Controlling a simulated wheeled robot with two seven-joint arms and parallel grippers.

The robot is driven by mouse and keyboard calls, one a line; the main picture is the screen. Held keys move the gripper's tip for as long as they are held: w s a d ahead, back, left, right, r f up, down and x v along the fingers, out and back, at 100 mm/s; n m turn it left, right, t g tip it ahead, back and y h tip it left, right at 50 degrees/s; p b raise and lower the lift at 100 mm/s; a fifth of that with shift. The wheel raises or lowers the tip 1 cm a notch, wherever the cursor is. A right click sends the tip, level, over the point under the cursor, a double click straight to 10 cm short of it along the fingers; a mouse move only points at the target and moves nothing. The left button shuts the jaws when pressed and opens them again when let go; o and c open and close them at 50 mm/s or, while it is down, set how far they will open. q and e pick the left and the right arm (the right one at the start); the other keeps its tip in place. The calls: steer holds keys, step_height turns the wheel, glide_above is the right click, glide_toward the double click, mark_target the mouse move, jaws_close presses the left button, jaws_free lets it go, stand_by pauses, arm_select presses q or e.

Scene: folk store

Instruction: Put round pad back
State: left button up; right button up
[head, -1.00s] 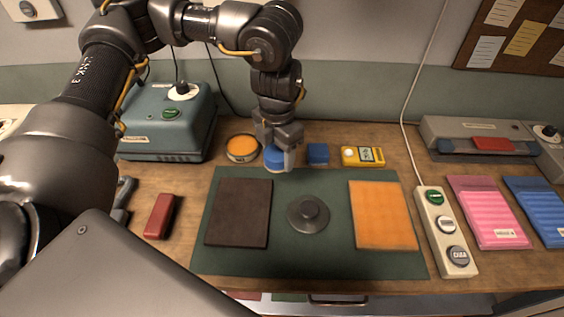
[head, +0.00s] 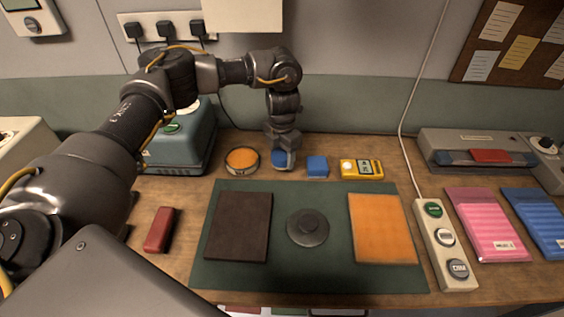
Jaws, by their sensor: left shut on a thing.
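My left gripper (head: 283,150) points down at the back of the bench and is shut on a round blue pad (head: 281,160). The fingers hide part of the pad; I cannot tell whether it touches the bench. It is between a round tin with an orange top (head: 242,160) on the left and a small blue block (head: 317,166) on the right, just behind the green mat. My right gripper is not in view.
A yellow meter (head: 361,169) is right of the block. A red bar (head: 160,230) lies left of the mat.

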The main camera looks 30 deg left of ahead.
mark_target(282, 162)
arm_select(q)
steer(key=shift+w+f, duration=0.1)
steer(key=shift+f, duration=0.1)
step_height(282, 162, down, 3)
steer(key=shift+a, duration=0.1)
steer(key=shift+w+f, duration=0.1)
steer(key=shift+f, duration=0.2)
steer(key=o, duration=1)
steer(key=shift+c, duration=0.2)
steer(key=shift+r, duration=0.5)
step_height(282, 162, up, 11)
steer(key=shift+f, duration=0.2)
steer(key=shift+r, duration=0.4)
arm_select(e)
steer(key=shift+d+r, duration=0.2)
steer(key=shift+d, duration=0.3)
